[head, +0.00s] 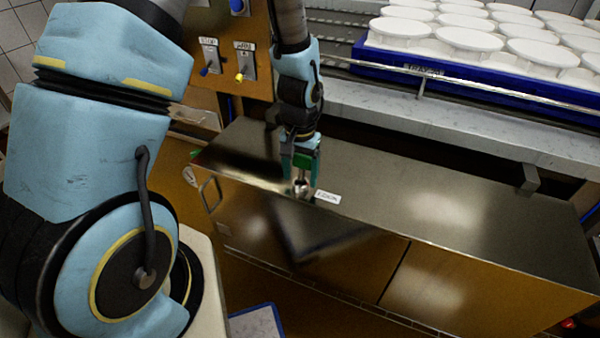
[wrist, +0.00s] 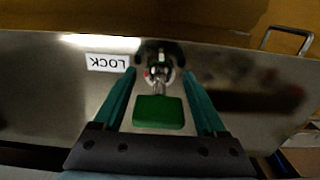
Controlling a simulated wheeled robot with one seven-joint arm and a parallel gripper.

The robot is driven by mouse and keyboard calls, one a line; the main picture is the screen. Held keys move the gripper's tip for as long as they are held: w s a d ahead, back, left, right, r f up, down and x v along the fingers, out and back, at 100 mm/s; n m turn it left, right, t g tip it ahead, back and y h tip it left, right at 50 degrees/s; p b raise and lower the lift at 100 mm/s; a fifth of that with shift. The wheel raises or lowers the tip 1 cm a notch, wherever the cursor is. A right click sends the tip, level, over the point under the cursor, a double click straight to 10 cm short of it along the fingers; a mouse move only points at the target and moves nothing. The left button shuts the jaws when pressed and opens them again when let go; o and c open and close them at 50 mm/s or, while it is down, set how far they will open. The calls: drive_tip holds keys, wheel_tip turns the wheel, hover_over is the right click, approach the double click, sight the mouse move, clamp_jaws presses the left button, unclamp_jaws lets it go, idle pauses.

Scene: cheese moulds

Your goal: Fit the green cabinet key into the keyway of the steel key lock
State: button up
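The green cabinet key (wrist: 158,112) shows in the wrist view with its green head between the fingers of my gripper (wrist: 159,76). Gaps show on both sides of the head, so the fingers look open around it. The key's metal shank runs up to the steel key lock (wrist: 158,66); its tip meets the lock, but how deep it sits is hidden. In the head view my gripper (head: 301,172) points down at the lock (head: 301,188) near the front edge of the steel cabinet top.
A white LOCK label (head: 328,197) lies right of the lock. The steel top (head: 440,205) is otherwise clear. A panel with switches (head: 243,62) stands behind left. A blue tray (head: 400,68) of white moulds is behind right. A metal handle (head: 209,192) is at the cabinet's left end.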

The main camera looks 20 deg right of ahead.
sight(300, 181)
drive_tip(key=shift+o, duration=1.2)
drive_tip(key=shift+r, duration=0.1)
wheel_tip(300, 181, up, 12)
